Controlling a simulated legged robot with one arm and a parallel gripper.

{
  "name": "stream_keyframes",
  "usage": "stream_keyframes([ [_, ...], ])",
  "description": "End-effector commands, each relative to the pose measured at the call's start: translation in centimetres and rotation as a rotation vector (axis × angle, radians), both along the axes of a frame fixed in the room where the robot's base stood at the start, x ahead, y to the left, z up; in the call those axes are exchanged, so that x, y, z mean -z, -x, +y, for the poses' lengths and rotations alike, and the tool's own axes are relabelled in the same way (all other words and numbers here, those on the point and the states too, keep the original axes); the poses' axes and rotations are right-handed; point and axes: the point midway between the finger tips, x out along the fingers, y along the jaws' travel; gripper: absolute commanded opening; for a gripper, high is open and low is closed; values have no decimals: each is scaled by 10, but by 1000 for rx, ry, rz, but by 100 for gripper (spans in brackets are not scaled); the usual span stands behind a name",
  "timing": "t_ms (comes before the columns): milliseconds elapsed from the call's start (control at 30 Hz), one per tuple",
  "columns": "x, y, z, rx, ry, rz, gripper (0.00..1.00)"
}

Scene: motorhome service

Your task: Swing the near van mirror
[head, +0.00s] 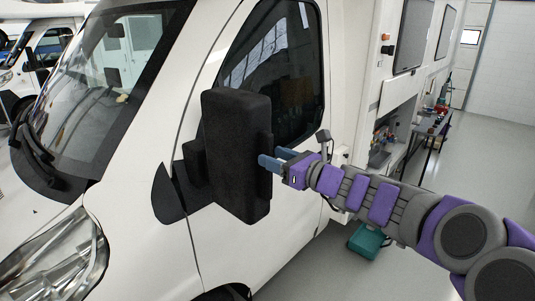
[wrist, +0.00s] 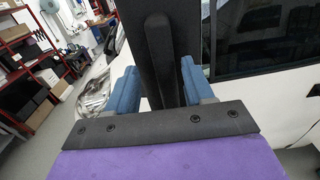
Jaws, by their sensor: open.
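The near van mirror (head: 236,150) is a tall black housing on a black bracket at the white van's front door. It stands out from the door in the head view. My gripper (head: 272,158) is at the mirror's right edge, around mid-height. In the wrist view the mirror's dark edge (wrist: 150,45) rises between the two blue fingers of my gripper (wrist: 158,85). The fingers are open, one on each side of it. I cannot tell whether either finger touches it.
The white van door (head: 215,240) and dark side window (head: 280,70) are close behind the mirror. A teal case (head: 368,241) lies on the floor below my arm. A workbench (head: 428,127) stands farther back. Red shelving (wrist: 30,65) shows at left in the wrist view.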

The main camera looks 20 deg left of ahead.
Motion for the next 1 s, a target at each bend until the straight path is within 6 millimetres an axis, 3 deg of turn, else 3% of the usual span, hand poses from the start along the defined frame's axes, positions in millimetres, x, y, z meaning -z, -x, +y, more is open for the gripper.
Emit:
stream_keyframes([
  [233,-2,-12,13,1,-7,0,52],
  [633,0,-14,33,2,0,0,52],
  [1000,0,-14,29,0,-2,0,17],
])
